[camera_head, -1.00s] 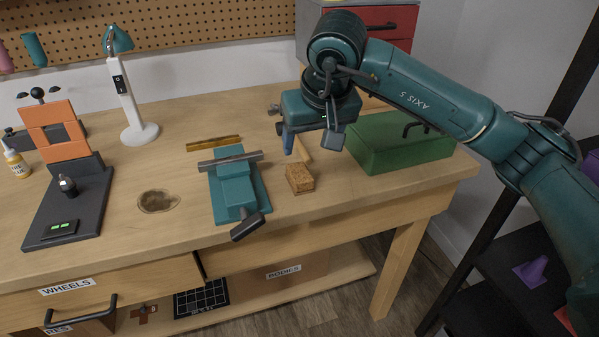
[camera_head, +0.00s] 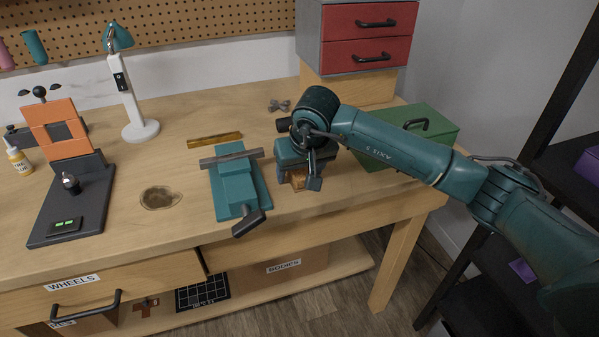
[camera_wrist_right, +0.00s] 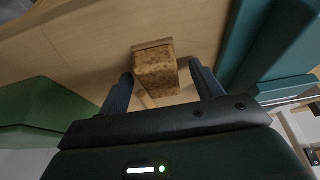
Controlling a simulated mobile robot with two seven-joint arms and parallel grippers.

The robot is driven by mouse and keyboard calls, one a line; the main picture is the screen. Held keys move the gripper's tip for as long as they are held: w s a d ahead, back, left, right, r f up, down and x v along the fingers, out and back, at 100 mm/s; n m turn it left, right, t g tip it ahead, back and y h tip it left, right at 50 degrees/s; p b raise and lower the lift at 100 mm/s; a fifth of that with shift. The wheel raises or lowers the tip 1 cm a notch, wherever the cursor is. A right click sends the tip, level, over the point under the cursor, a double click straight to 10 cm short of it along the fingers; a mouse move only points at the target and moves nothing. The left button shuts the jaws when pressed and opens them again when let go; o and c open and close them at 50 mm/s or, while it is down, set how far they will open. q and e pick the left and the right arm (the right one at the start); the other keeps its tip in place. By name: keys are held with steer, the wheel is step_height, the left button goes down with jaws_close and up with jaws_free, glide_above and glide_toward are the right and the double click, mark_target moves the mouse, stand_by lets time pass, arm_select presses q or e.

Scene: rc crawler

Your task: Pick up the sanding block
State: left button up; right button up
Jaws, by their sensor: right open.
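The sanding block is a small brown, cork-like block (camera_head: 298,180) on the workbench, right of the teal vise. In the head view it is mostly hidden behind my right gripper (camera_head: 299,186), which is low over it. In the right wrist view the block (camera_wrist_right: 155,72) shows near the top middle. The open fingers of the right gripper (camera_wrist_right: 164,82) are on either side of its near end, with gaps to both sides. I cannot tell how far they reach down past it. My left gripper is not in view.
The teal vise (camera_head: 236,183) stands close left of the gripper. A green box (camera_head: 437,133) is to the right, under my arm. A red-drawer cabinet (camera_head: 368,55) stands behind. A brass-coloured bar (camera_head: 214,139) lies behind the vise. The bench's front edge is near.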

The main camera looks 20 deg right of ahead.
mark_target(301, 170)
steer(key=shift+c, duration=0.2)
steer(key=c, duration=1)
step_height(301, 170, up, 10)
steer(key=shift+r+b, duration=0.1)
steer(key=shift+b, duration=0.35)
steer(key=o, duration=0.3)
steer(key=shift+c, duration=1.2)
